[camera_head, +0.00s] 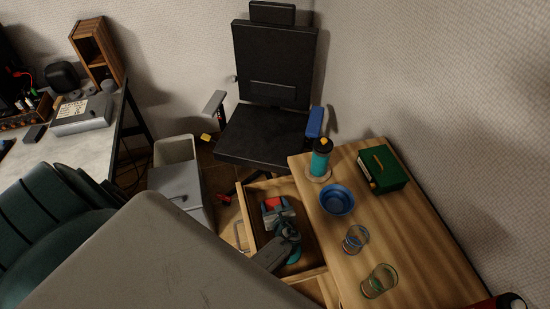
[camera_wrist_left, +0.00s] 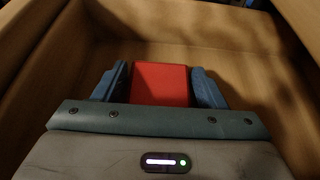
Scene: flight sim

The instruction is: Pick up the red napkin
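The red napkin (camera_head: 273,203) lies in the open wooden drawer (camera_head: 248,188); in the left wrist view it shows as a flat-sided red block (camera_wrist_left: 160,86). My left gripper (camera_head: 277,212) reaches down into the drawer over it. In the left wrist view the blue fingers of my left gripper (camera_wrist_left: 160,80) stand apart, one on each side of the napkin, with thin gaps seeming to show beside it. The near part of the napkin is hidden behind the gripper's body. My right gripper is not in view.
The wooden cabinet top (camera_head: 325,240) beside the drawer carries a teal bottle (camera_head: 320,160), a blue bowl (camera_head: 338,199), two glasses (camera_head: 355,239) and a green box (camera_head: 382,169). A black chair (camera_head: 265,135) and a grey bin (camera_head: 180,185) stand beyond the drawer.

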